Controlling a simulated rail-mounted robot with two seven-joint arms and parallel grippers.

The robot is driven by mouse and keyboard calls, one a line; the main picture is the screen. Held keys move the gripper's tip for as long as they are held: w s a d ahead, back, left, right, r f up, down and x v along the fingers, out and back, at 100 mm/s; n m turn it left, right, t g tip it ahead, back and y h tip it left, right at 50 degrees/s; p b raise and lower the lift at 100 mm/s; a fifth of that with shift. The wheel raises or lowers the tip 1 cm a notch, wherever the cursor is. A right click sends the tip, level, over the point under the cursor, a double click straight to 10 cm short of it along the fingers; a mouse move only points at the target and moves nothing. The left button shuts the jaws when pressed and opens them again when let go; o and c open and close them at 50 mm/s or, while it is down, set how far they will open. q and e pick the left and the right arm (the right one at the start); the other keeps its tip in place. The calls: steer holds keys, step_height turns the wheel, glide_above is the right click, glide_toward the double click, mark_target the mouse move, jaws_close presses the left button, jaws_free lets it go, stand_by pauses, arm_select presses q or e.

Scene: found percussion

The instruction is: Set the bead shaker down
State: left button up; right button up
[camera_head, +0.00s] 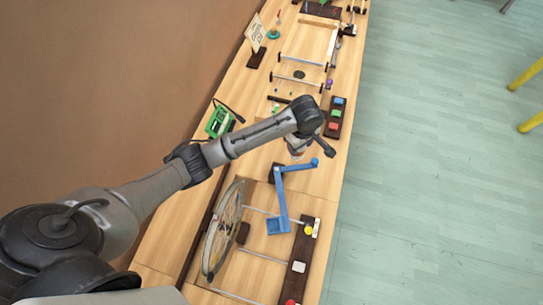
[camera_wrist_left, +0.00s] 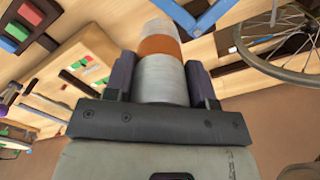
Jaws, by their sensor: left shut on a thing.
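The bead shaker (camera_wrist_left: 160,52) is a pale grey and white cylinder with an orange-brown band. My left gripper (camera_wrist_left: 161,80) is shut around it, one finger on each side, in the left wrist view. The shaker's banded end points away from the palm. In the head view, the left gripper (camera_head: 298,143) hangs over the wooden table (camera_head: 318,183), and the shaker is mostly hidden under my wrist. I cannot tell whether the shaker touches the table. My right gripper is in neither view.
A blue angled bracket (camera_head: 282,200) stands just below the gripper. A spoked wheel (camera_head: 222,230) is nearer me. A board with coloured blocks (camera_head: 335,115) lies beyond, and a green device (camera_head: 219,122) is at left. The table's right edge drops to the floor.

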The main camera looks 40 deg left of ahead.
arm_select(q)
steer(key=shift+w+a+f+b, duration=0.15)
steer(key=shift+a+f+b, duration=0.65)
steer(key=shift+a+f, duration=2.3)
steer(key=shift+w+a+f+b, duration=0.1)
steer(key=shift+a+f+b, duration=0.65)
steer(key=shift+a+f, duration=2.3)
steer(key=shift+d+f, duration=0.15)
steer(key=shift+f, duration=0.05)
steer(key=shift+f, duration=0.1)
steer(key=o, duration=1)
steer(key=shift+f, duration=0.1)
steer(key=shift+c, duration=0.2)
